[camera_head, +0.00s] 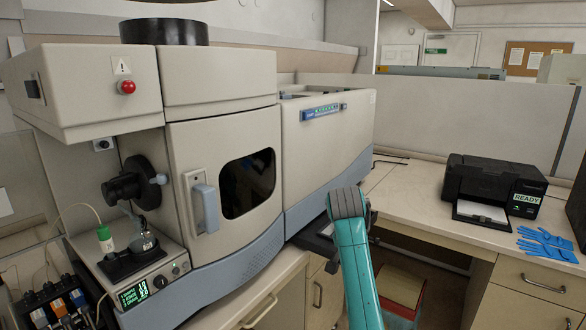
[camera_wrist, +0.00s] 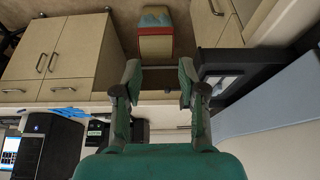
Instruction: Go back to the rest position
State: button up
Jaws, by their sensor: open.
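My arm's teal link shows in the head view, rising from the bottom edge right of centre in front of the bench. My gripper cannot be made out in the head view. In the wrist view my gripper (camera_wrist: 158,82) has its two green fingers spread wide apart with nothing between them. The plasma spectrometer (camera_head: 334,135), a large beige and blue-grey instrument, fills the left and centre of the head view. Its front door with a dark window is closed.
A black printer (camera_head: 493,188) marked READY and blue gloves (camera_head: 546,243) lie on the right bench. A vial station (camera_head: 134,258) with a lit display stands at lower left. A box (camera_wrist: 155,45) stands between cabinets (camera_wrist: 70,55) below the bench. The bench left of the printer is mostly clear.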

jog(key=s+d+f+n+t, duration=0.1)
jog(key=s+f, duration=0.3)
jog(key=f, duration=0.7)
jog(key=s+d+f+n+t, duration=0.15)
jog(key=s+f, duration=0.25)
jog(key=f, duration=0.7)
jog(key=s+f+n+t+y, duration=0.1)
jog(key=s+f, duration=0.5)
jog(key=s, duration=0.2)
jog(key=s+f+n+t+y, duration=0.1)
jog(key=s+f+t, duration=0.1)
jog(key=s+f, duration=0.55)
jog(key=s+r+n+t, duration=0.1)
jog(key=s+r, duration=0.1)
jog(key=s, duration=1)
jog(key=s+r+n+t, duration=0.1)
jog(key=s+r, duration=0.2)
jog(key=s, duration=0.8)
jog(key=s+r+t, duration=0.3)
jog(key=s+r, duration=1.3)
jog(key=shift+s+y, duration=0.2)
jog(key=shift+y, duration=0.1)
